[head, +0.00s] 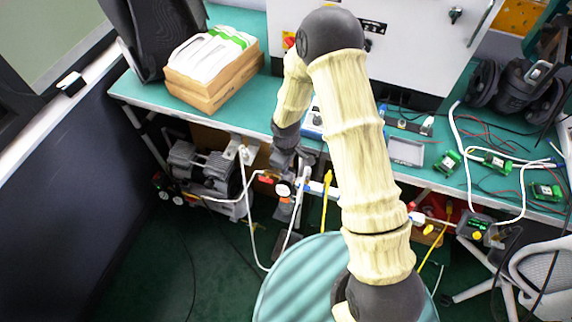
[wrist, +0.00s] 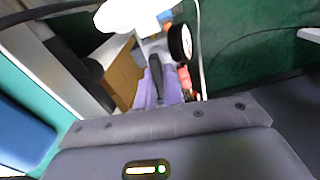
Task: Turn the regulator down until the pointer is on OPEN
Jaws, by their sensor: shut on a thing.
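The regulator hangs at the front edge of the bench, and its round white-faced gauge (head: 284,189) shows just below my gripper (head: 292,168) in the head view. My gripper is shut on the regulator, pointing down, and hides most of its body and knob. In the wrist view the black-rimmed gauge (wrist: 180,42) is seen nearly edge-on, beside a dark upright part and a purplish part. Red fittings (wrist: 184,78) show close by. The pointer and the OPEN mark are too small or hidden to read.
A green bench (head: 145,92) carries a cardboard box (head: 213,82), a white cabinet (head: 412,42) and small green circuit boards (head: 447,162). A compressor (head: 208,168) stands below. White and yellow hoses hang near the regulator. A ribbed round teal top (head: 300,285) stands in front.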

